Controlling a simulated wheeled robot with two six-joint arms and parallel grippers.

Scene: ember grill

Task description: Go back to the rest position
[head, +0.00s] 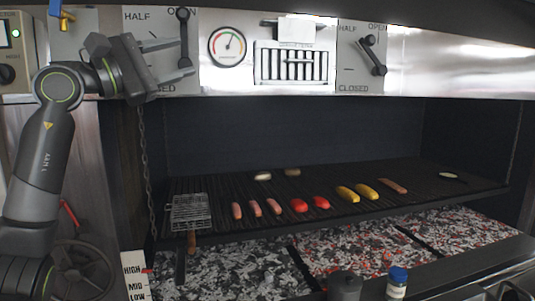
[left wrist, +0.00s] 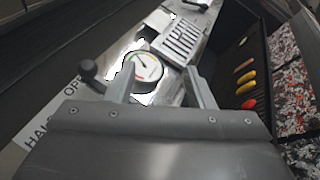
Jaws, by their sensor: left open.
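My left gripper (head: 188,68) is raised in front of the hood panel, close to the left damper lever (head: 183,28). Its fingers are apart and nothing is between them. In the left wrist view the open fingers (left wrist: 160,88) frame the dial gauge (left wrist: 146,66). The lever knob (left wrist: 88,68) shows just left of the fingers; I cannot tell whether they touch it. My right gripper is in neither view.
The grill grate (head: 345,212) holds sausages, red and yellow peppers and other food, with a wire basket (head: 190,212) at its left. Glowing coals (head: 360,246) lie below. A chain (head: 146,170) hangs at left. A blue-capped shaker (head: 397,283) stands in front.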

